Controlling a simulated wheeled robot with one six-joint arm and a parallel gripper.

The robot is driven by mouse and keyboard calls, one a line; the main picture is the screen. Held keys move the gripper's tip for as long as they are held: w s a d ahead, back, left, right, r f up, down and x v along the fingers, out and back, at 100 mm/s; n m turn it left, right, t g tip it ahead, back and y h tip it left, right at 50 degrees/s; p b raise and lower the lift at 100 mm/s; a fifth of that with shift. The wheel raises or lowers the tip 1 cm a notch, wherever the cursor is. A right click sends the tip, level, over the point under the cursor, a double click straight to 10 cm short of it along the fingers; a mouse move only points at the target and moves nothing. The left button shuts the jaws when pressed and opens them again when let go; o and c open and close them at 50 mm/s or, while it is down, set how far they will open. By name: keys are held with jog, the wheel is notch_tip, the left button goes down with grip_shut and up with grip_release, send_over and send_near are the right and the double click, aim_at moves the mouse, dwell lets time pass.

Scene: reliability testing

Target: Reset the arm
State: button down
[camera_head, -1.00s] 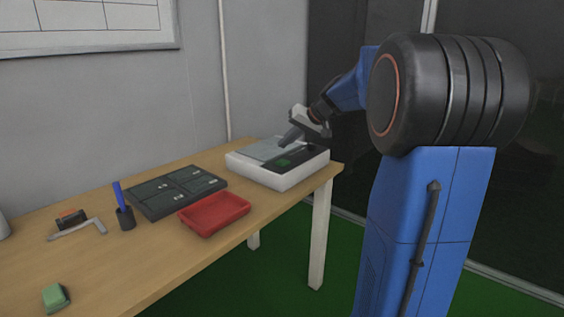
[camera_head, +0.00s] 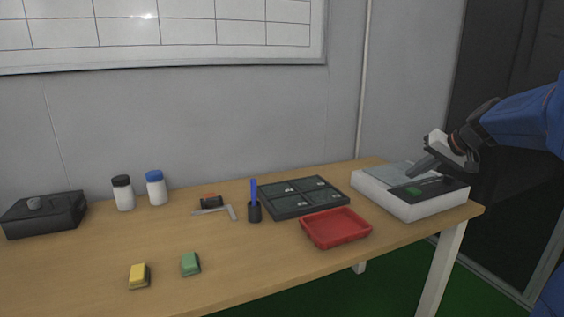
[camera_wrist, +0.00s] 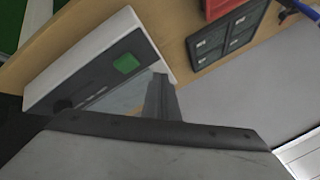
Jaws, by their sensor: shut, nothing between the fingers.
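My gripper (camera_head: 415,170) is at the right in the head view, at the end of my blue arm. It is above the white machine (camera_head: 408,208) with a grey top and a small green patch, which stands at the right end of the table. In the wrist view my gripper's fingers (camera_wrist: 160,92) are together and empty, in front of the white machine (camera_wrist: 72,72). I cannot tell whether the fingertips touch its top.
The wooden table (camera_head: 225,280) carries a red tray (camera_head: 336,240), a dark compartment box (camera_head: 285,212), a pen holder (camera_head: 254,212), yellow (camera_head: 139,276) and green (camera_head: 190,264) blocks, two bottles (camera_head: 123,193) and a black box (camera_head: 45,215).

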jog(key=s+a+f+n+g+h, duration=0.1)
jog(key=s+a+f, duration=0.3)
jog(key=s, duration=0.5)
jog(key=s+a+f+n+g+h, duration=0.1)
jog(key=s+a+f, duration=0.1)
jog(key=s+a, duration=0.5)
jog(key=s+a+f+n+g, duration=0.1)
jog(key=s+a+f, duration=0.3)
jog(key=s, duration=0.6)
jog(key=s+f+h, duration=0.2)
jog(key=s+f, duration=0.4)
jog(key=s, duration=0.3)
jog(key=shift+s+a+f+n, duration=0.15)
jog(key=shift+s+a+n, duration=0.05)
jog(key=shift+s+n, duration=0.15)
